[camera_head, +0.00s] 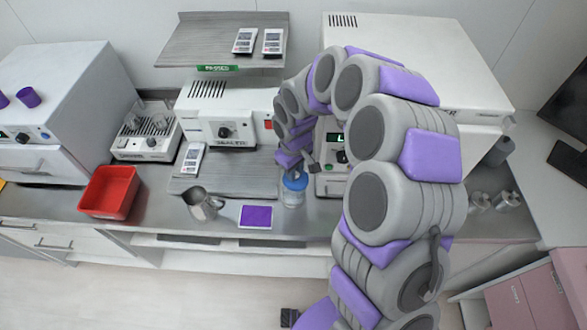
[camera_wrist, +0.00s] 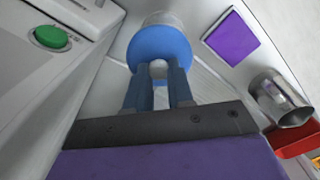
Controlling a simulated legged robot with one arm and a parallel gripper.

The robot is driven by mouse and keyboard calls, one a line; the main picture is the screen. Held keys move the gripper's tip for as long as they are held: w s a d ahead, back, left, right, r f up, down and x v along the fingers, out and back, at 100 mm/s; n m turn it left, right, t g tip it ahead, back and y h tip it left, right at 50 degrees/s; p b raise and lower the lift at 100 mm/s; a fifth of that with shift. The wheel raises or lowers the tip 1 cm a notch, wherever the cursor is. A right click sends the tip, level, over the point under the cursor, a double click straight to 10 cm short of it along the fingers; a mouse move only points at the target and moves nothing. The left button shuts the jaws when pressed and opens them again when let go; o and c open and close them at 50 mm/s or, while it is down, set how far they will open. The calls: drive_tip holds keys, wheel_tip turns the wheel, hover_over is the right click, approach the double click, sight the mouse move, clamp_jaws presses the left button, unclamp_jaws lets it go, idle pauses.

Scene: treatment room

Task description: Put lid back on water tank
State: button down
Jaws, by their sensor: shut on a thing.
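The lid (camera_wrist: 150,45) is a round blue disc with a pale knob, in the top middle of the wrist view. My gripper (camera_wrist: 158,72) is shut on the lid's knob, one blue-grey finger on each side. The water tank (camera_wrist: 163,18) is a clear round container directly beyond the lid. In the head view the tank (camera_head: 292,199) stands on the steel counter with the blue lid (camera_head: 294,181) at its top. My gripper (camera_head: 298,170) comes down on it from above. I cannot tell whether the lid is fully seated on the rim.
A red bin (camera_head: 108,190) is farther left. The sealer (camera_head: 228,115) stands behind. A white machine with a green button (camera_wrist: 50,38) is close by the gripper.

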drive_tip(key=shift+a, duration=0.1)
drive_tip(key=shift+c, duration=2.2)
unclamp_jaws()
drive_tip(key=shift+r+p, duration=1.65)
drive_tip(key=shift+r, duration=1.85)
clamp_jaws()
drive_tip(key=shift+f+b, duration=0.55)
drive_tip(key=shift+f, duration=2.1)
drive_tip(key=shift+r, duration=0.1)
